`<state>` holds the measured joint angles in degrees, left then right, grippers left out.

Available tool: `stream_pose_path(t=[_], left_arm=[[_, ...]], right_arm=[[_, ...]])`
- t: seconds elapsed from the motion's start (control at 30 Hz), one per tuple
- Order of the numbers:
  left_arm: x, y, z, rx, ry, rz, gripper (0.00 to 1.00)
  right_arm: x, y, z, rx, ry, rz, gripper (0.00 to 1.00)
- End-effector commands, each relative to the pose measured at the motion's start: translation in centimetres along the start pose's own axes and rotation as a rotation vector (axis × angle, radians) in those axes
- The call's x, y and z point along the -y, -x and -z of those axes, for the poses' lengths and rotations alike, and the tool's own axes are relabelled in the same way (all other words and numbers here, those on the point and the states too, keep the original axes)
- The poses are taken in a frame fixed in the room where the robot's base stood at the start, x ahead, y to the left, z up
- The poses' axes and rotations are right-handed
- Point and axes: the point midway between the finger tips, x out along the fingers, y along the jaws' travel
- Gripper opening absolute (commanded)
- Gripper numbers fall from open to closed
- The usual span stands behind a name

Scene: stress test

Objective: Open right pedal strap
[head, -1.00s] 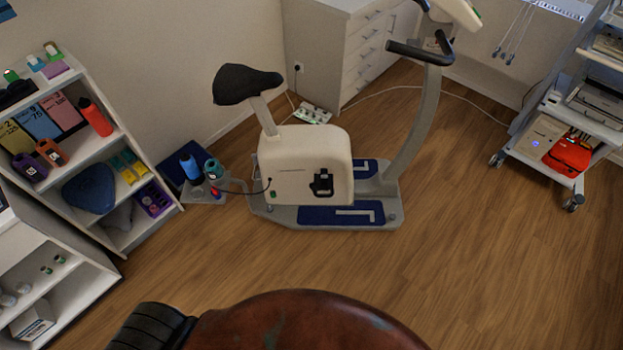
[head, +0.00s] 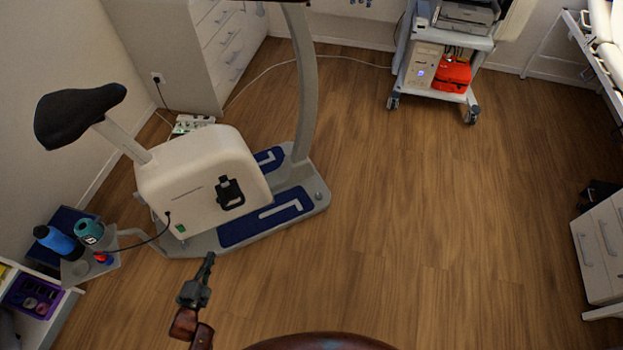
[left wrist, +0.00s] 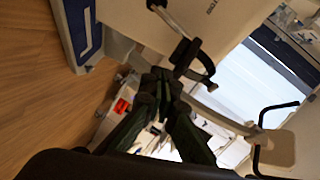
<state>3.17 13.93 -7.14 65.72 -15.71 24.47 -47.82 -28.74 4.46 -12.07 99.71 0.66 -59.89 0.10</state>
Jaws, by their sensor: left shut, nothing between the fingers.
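The exercise bike (head: 190,180) stands on the wood floor at left centre. Its black pedal (head: 230,193) sits on the near side of the cream housing. A dark strap appears to loop over the pedal, but its fastening is too small to make out. My left gripper (head: 209,258) comes up from below, shut and empty, in front of the bike's base and lower in the picture than the pedal. In the left wrist view the gripper fingers (left wrist: 162,85) are close together, and the pedal (left wrist: 185,54) with its strap shows just beyond them. Contact cannot be told. My right gripper is out of view.
A side tray (head: 75,275) with a blue bottle (head: 58,243) and a teal cup (head: 90,231) stands left of the bike. A cable runs from it to the housing. A wheeled cart (head: 437,85) stands at the back. The floor (head: 430,220) right of the bike is clear.

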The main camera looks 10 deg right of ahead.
Motion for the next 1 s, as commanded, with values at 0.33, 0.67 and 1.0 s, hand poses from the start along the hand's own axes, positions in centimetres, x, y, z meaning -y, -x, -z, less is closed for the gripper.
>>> stream_pose_path(t=[0.33,0.67,1.0], left_arm=[[10.0,-5.3,6.0,-0.217,-0.411,0.320,0.00],[10.8,-5.4,6.5,-0.225,-0.431,0.337,0.00],[11.4,-8.4,7.3,-0.226,-0.428,0.336,0.00]], right_arm=[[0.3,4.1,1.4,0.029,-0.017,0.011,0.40],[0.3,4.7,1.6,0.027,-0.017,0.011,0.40],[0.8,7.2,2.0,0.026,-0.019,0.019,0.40]])
